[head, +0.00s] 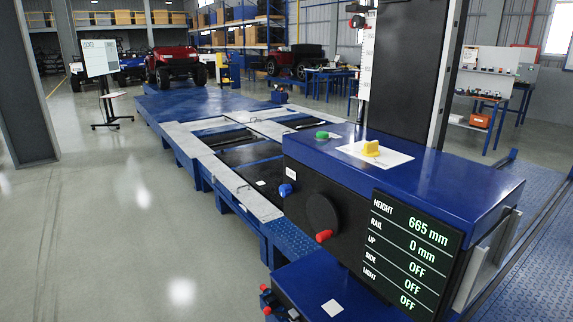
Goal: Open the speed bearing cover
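The roller tester (175,128) is a long blue platform running back from the centre. Its near part has grey cover plates (240,185) around dark sections (243,153). Small handles show on some grey plates, which lie flat. I cannot tell which plate is the speed bearing cover, as no label is readable. Neither of my grippers is in view.
A red vehicle (173,66) stands on the far platform. Floor to the left is clear.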

